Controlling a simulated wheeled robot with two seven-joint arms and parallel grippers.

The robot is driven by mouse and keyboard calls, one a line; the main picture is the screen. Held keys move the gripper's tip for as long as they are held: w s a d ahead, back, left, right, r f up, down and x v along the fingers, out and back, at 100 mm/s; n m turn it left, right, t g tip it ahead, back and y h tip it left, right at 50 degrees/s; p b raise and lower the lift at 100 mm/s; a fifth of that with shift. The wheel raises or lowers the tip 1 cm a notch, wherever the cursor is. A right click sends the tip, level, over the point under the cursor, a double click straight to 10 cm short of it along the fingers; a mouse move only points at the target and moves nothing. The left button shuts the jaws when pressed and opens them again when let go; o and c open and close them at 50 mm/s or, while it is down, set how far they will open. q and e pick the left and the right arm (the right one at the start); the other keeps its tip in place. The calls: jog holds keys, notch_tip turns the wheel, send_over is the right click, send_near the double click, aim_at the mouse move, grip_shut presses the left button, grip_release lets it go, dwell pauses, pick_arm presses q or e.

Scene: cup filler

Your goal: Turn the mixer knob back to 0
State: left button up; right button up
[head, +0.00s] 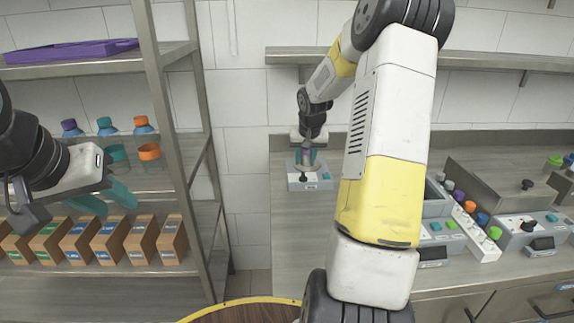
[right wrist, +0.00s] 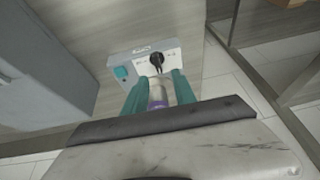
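The mixer (head: 323,182) is a small grey box on the counter with a pale panel, a black knob (head: 304,179) and a teal button. In the right wrist view the black knob (right wrist: 155,62) and the teal button (right wrist: 121,72) show just beyond my fingertips. My right gripper (right wrist: 160,78) has its teal fingers apart, pointing at the knob side of the panel. A pale cylinder with a purple end (right wrist: 158,98) shows between the fingers; I cannot tell whether they touch it. The knob's setting is too small to read. My left gripper (head: 107,199) is open and empty by the shelf.
A metal shelf at left holds a purple tray (head: 70,51), several capped bottles and a row of cardboard boxes (head: 110,241). At right the counter carries a white rack of coloured caps (head: 473,226) and more grey devices. The counter left of my right arm is mostly clear.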

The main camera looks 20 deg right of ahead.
aim_at(303, 173)
jog(key=x, duration=0.7)
jog(key=shift+w+d+f, duration=0.1)
jog(key=shift+d+f, duration=0.05)
jog(key=shift+f, duration=0.2)
grip_shut()
